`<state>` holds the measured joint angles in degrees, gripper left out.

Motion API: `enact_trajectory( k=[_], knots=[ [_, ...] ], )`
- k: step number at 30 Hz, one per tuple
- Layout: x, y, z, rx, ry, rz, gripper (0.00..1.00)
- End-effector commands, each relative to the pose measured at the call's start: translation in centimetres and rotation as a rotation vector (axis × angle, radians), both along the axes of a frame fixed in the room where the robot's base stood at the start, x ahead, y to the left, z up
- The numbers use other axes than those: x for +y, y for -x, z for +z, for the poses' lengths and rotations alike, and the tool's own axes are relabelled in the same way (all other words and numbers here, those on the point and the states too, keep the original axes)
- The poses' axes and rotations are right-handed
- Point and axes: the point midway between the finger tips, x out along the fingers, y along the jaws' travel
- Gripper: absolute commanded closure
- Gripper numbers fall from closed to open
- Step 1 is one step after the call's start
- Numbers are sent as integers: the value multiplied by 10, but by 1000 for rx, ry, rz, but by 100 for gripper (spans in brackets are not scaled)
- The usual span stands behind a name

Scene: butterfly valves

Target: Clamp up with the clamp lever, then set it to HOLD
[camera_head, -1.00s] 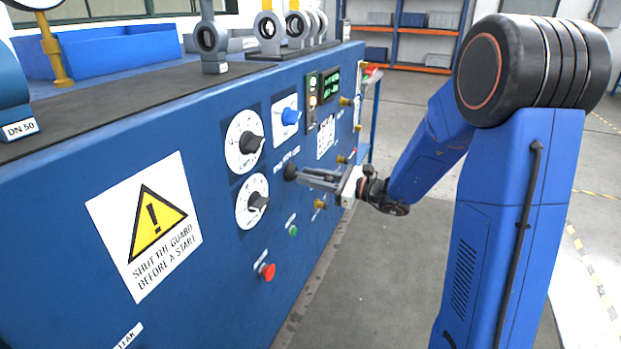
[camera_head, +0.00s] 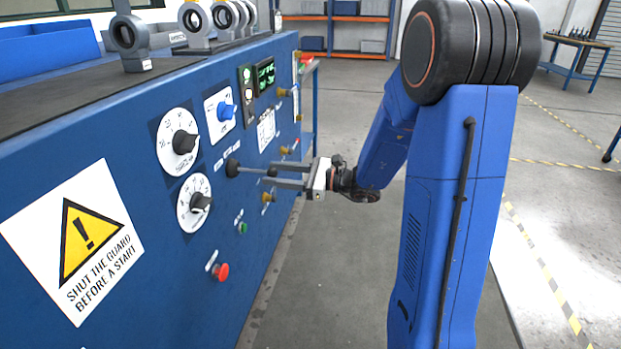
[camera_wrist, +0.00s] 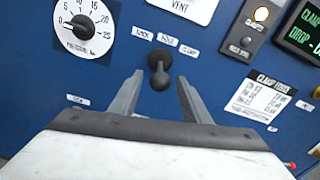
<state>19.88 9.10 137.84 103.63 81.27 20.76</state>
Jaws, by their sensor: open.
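The clamp lever is a dark rod with a round black knob, set in a dark boss on the blue panel. In the head view the lever (camera_head: 250,170) sticks out from the panel towards my gripper (camera_head: 274,175). In the wrist view the lever (camera_wrist: 159,71) stands under small labels (camera_wrist: 166,39), one reading HOLD, and its knob points at the camera and slightly down. My gripper (camera_wrist: 160,82) is open, one finger on each side of the knob in that view. I see no clear contact, and the exact depth between fingertips and knob is hard to tell.
A white pressure dial (camera_wrist: 82,22) is left of the lever, a green-text display (camera_wrist: 303,32) and a white notice (camera_wrist: 257,100) right. In the head view a red button (camera_head: 220,271) and a green button (camera_head: 242,228) sit below. Open floor lies right of the panel.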

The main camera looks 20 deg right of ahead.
Motion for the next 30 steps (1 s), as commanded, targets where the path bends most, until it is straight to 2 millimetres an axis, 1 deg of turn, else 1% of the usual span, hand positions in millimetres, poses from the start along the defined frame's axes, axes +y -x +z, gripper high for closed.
enact_trajectory(
  k=[1,6,18,24,30],
  knots=[
    [-8,4,0,0,-1,-4,57],
    [-28,19,1,-1,0,-4,57],
    [-71,50,0,0,0,-3,57],
    [-81,58,0,0,0,-2,57],
    [-83,60,0,-1,-1,0,57]
  ],
)
